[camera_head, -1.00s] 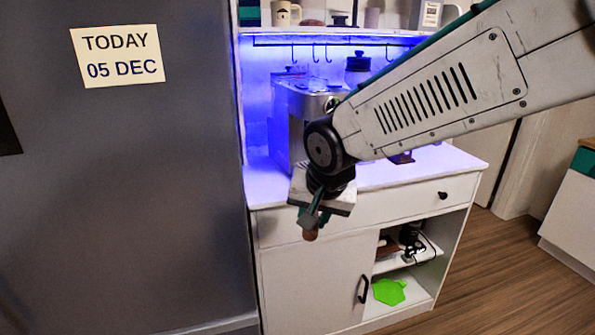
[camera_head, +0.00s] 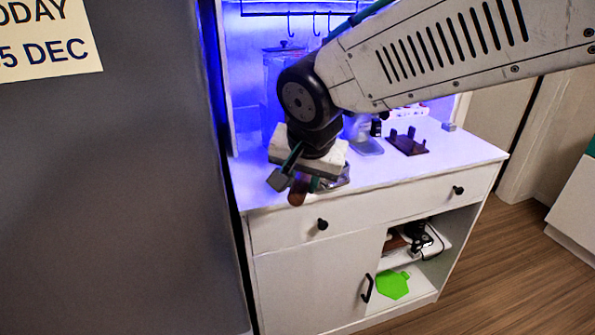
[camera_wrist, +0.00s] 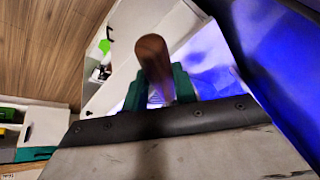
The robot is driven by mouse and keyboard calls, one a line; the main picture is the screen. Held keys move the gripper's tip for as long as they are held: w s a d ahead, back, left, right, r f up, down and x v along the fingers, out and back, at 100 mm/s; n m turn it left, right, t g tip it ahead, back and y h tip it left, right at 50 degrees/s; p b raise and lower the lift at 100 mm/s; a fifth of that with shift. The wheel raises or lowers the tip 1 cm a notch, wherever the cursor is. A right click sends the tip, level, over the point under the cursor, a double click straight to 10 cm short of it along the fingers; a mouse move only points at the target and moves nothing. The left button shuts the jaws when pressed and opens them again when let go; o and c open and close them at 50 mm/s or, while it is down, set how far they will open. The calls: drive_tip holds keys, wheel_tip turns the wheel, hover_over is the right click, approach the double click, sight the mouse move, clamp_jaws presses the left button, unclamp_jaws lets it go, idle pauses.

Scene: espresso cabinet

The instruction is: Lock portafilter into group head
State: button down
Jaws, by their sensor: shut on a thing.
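My gripper (camera_head: 298,178) is in front of the cabinet's worktop at its left end. It is shut on the portafilter's brown wooden handle (camera_head: 299,191). In the wrist view the brown handle (camera_wrist: 153,58) stands between the two green fingers, end toward the camera. A bit of grey metal, perhaps the portafilter's head (camera_head: 338,181), shows just right of the gripper; the rest is hidden. The espresso machine (camera_head: 275,72) stands at the back left of the worktop, mostly hidden by my arm. Its group head cannot be seen.
The white worktop (camera_head: 440,157) is clear at the front right. A dark pronged stand (camera_head: 407,142) sits on it, right of the machine. Hooks hang above. The open lower shelf holds a green mat (camera_head: 392,285).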

drive_tip(key=shift+s+a, duration=0.25)
drive_tip(key=shift+a, duration=0.15)
drive_tip(key=shift+w+d, duration=0.55)
drive_tip(key=shift+w, duration=1.7)
drive_tip(key=shift+w+d, duration=0.6)
drive_tip(key=shift+w, duration=1.65)
drive_tip(key=shift+w+d, duration=0.55)
drive_tip(key=shift+w, duration=1.7)
drive_tip(key=shift+r, duration=1.75)
drive_tip(key=shift+d, duration=0.1)
drive_tip(key=shift+s+d+n+y, duration=0.2)
drive_tip(key=shift+d+n+y, duration=0.1)
drive_tip(key=shift+d+n, duration=0.65)
drive_tip(key=shift+d+n+y, duration=0.5)
drive_tip(key=shift+d+n, duration=0.55)
drive_tip(key=shift+d, duration=0.5)
